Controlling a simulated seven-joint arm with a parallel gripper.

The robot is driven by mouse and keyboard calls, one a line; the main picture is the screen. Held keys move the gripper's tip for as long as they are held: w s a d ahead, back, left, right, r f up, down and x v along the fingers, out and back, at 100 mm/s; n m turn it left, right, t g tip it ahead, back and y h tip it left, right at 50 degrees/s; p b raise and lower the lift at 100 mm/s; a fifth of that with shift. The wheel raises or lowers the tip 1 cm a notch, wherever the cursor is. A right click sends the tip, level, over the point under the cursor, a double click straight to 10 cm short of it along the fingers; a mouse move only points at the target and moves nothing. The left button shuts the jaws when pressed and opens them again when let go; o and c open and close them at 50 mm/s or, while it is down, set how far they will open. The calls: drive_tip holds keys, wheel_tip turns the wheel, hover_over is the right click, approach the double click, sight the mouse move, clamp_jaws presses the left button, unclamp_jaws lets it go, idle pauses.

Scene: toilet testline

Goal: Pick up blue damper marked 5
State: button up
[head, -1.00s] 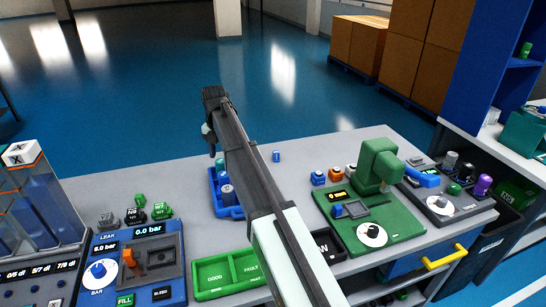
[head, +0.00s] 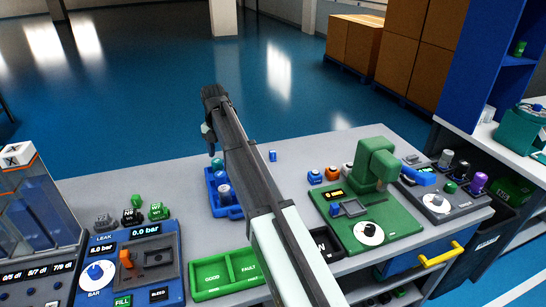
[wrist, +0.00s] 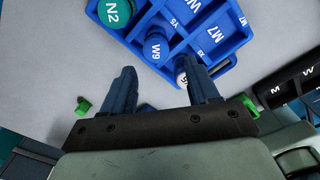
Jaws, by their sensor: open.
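No mark 5 can be read on a single damper. A small blue cylinder (head: 273,156) stands alone on the grey table in the head view, right of my arm; its mark is too small to read. In the wrist view a blue piece (wrist: 147,107) shows low between the fingers, mostly hidden by the gripper body. My gripper (wrist: 158,78) is open and holds nothing visible. In the head view my gripper (head: 208,138) hangs above the table, near the far end of the blue tray (head: 233,213), partly hidden by my arm.
In the wrist view the tray (wrist: 227,46) holds a green N2 piece (wrist: 115,12) and a blue W9 piece (wrist: 156,46). Blue (head: 315,177) and orange (head: 332,174) knobbed blocks stand beside the green press (head: 378,165). The leak tester (head: 130,262) stands front left. The far table is mostly clear.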

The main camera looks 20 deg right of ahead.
drive_tip(key=w+d+m, duration=0.2)
drive_tip(key=d, duration=0.9)
drive_tip(key=n, duration=2.6)
hover_over(273, 151)
drive_tip(key=f, duration=0.9)
drive_tip(key=shift+s+d, duration=0.15)
drive_tip(key=shift+d, duration=0.25)
drive_tip(key=shift+a+f, duration=0.25)
drive_tip(key=shift+f, duration=0.5)
drive_tip(key=shift+a+f, duration=0.15)
drive_tip(key=shift+f, duration=0.85)
drive_tip(key=shift+a+f, duration=0.1)
drive_tip(key=shift+f, duration=0.85)
